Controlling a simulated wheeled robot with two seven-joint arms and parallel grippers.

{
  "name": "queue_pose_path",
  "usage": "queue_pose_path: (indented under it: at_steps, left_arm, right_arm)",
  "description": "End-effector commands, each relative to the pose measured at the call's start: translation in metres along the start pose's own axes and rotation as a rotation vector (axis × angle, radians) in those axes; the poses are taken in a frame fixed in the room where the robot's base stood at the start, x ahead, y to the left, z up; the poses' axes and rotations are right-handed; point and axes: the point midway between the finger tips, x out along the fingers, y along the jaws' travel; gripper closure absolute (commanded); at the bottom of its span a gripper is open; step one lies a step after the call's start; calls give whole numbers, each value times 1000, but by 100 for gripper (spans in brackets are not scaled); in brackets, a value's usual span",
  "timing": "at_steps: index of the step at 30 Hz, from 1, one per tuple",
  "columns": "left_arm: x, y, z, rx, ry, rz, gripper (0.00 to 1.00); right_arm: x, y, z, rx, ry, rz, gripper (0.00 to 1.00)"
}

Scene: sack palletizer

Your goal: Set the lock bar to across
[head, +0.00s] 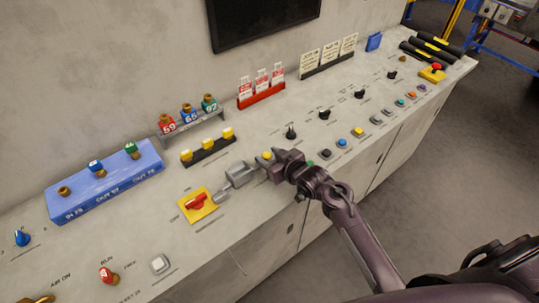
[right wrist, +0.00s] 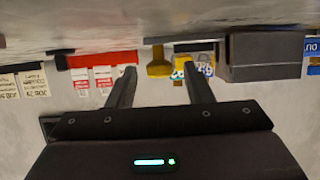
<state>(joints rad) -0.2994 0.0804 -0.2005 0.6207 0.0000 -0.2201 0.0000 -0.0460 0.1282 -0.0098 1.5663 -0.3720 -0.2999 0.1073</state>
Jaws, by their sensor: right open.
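My right gripper (head: 274,164) is low over the sloping console, just right of a grey block (head: 240,174). In the right wrist view its two fingers (right wrist: 160,75) are apart, with no object held between them. A dark grey block (right wrist: 265,57) stands to the right of the fingers there, and a yellow knob (right wrist: 159,62) shows beyond the gap. A yellow plate with a red handle (head: 198,202) lies left of the grey block, and a small grey-green piece (head: 218,198) sits between them. I cannot tell for certain which part is the lock bar. My left gripper is out of view.
A blue block (head: 105,185) with knobs is at the left. A rack of numbered tags (head: 190,122), a red card holder (head: 262,95) and a black strip with yellow pieces (head: 208,151) stand behind. Several knobs and buttons (head: 358,131) run along the right.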

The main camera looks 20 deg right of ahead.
Motion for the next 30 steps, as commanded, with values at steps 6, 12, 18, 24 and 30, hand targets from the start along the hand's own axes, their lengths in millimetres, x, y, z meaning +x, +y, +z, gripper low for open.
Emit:
queue_pose_path:
  at_steps: [6,12,18,24,30]
  left_arm:
    - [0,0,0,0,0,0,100]
    - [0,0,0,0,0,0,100]
    - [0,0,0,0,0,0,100]
    - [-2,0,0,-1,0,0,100]
    - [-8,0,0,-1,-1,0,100]
  right_arm:
    - [0,0,0,0,0,0,56]
    - [0,0,0,0,0,0,82]
    - [0,0,0,0,0,0,100]
    - [0,-7,-1,1,-1,-2,100]
    - [0,-28,0,2,-1,-1,100]
